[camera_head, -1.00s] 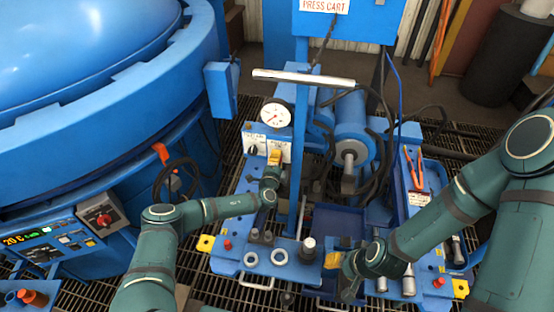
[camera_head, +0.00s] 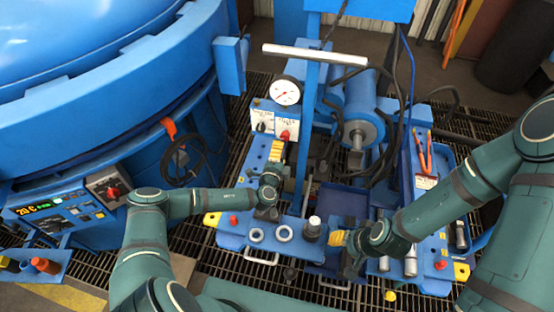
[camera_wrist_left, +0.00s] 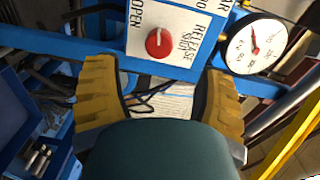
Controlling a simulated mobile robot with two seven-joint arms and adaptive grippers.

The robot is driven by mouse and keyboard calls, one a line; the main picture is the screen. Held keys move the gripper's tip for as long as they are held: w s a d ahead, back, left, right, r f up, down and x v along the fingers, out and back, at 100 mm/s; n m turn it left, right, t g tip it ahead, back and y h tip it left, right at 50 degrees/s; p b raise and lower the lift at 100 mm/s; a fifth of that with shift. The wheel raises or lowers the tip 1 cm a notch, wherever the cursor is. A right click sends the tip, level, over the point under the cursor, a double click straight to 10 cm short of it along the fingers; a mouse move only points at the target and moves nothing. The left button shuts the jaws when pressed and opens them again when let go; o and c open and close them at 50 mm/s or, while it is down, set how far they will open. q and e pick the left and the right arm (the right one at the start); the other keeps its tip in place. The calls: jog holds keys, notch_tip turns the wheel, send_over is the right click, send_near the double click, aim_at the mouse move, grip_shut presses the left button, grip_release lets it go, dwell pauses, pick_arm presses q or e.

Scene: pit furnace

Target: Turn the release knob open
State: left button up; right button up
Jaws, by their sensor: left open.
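The release knob (camera_head: 285,135) is a red round knob on a white plate on the blue press cart. In the left wrist view the knob (camera_wrist_left: 159,43) sits on its plate (camera_wrist_left: 185,20), marked OPEN, RELEASE and SHUT. My left gripper (camera_head: 277,149) is just in front of and below the plate. In its wrist view, the yellow fingers of the left gripper (camera_wrist_left: 157,70) stand wide apart with nothing between them, and the knob shows beyond the gap, untouched. My right gripper (camera_head: 338,239) is low over the cart's front; its fingers are too hidden to judge.
A white-faced gauge (camera_head: 285,91) stands above the plate, near a white bar handle (camera_head: 315,54). A black knob (camera_head: 261,127) is left of the release knob. A blue furnace (camera_head: 110,120) fills the left. Orange-handled pliers (camera_head: 425,155) lie on the cart's right side.

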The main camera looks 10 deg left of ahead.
pick_arm(q)
jog(key=s, duration=0.3)
jog(key=shift+s, duration=0.35)
jog(key=shift+r, duration=0.15)
